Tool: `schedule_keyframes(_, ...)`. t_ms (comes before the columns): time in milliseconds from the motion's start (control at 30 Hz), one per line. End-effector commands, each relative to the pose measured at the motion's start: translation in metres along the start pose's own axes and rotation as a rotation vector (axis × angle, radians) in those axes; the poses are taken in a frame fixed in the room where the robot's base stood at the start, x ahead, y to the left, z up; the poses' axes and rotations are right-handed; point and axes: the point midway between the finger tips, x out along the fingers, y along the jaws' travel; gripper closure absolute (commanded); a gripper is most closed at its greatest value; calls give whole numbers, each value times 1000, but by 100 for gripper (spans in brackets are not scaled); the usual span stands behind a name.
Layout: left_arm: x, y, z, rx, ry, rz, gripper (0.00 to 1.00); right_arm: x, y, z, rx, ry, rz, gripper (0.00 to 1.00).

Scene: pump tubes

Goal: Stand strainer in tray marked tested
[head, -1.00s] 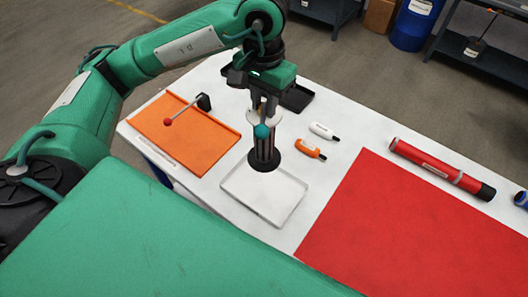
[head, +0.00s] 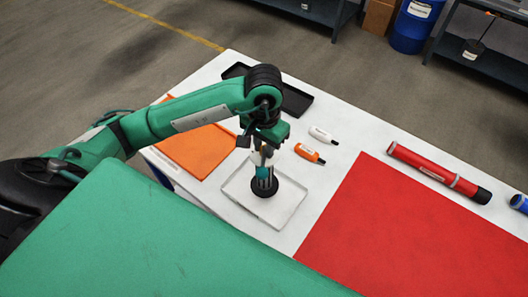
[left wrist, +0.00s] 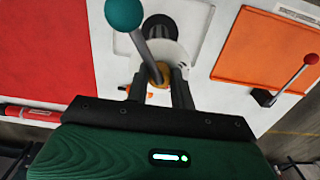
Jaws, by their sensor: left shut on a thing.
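My left gripper (head: 264,153) is shut on the upper end of the strainer, a slim upright piece with a wide black round end (head: 264,188) at the bottom. A teal ball on a grey rod (left wrist: 123,14) sits beside it. In the left wrist view the gripper fingers (left wrist: 159,88) close around a brass-coloured part, with a white collar and the black end beyond. The strainer stands upright over the pale shallow tray (head: 288,215); I cannot tell whether it touches the tray floor. No marking on this tray is readable. My right gripper is not in view.
An orange tray (head: 190,158) lies left, partly behind my arm. A black tray (head: 298,103) is at the back. Small white (head: 321,134) and orange (head: 308,153) bottles, a red mat (head: 400,220) and a red tube (head: 437,172) lie right.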

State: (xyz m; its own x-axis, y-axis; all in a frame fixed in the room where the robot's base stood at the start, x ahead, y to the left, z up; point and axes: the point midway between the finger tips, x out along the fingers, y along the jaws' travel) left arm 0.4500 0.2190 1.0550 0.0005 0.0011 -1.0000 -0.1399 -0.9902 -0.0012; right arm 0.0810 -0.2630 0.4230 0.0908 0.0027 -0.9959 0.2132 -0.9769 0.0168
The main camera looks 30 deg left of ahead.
Motion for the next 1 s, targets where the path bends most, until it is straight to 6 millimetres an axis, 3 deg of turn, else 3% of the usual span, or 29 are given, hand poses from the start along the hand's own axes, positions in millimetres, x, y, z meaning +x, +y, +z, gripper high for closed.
schedule_keyframes(333, 35, 0, 1, 0, -2, 0, 100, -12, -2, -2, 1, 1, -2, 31)
schedule_keyframes(800, 42, 0, 0, 1, 1, -1, 100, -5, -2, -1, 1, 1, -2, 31)
schedule_keyframes(833, 41, 0, 0, 1, -1, -1, 70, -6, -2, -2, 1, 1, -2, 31)
schedule_keyframes(900, 41, 0, 0, 1, -1, -1, 57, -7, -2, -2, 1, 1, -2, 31)
schedule_keyframes(1000, 41, 0, 0, 1, -1, -1, 54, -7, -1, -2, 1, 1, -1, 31)
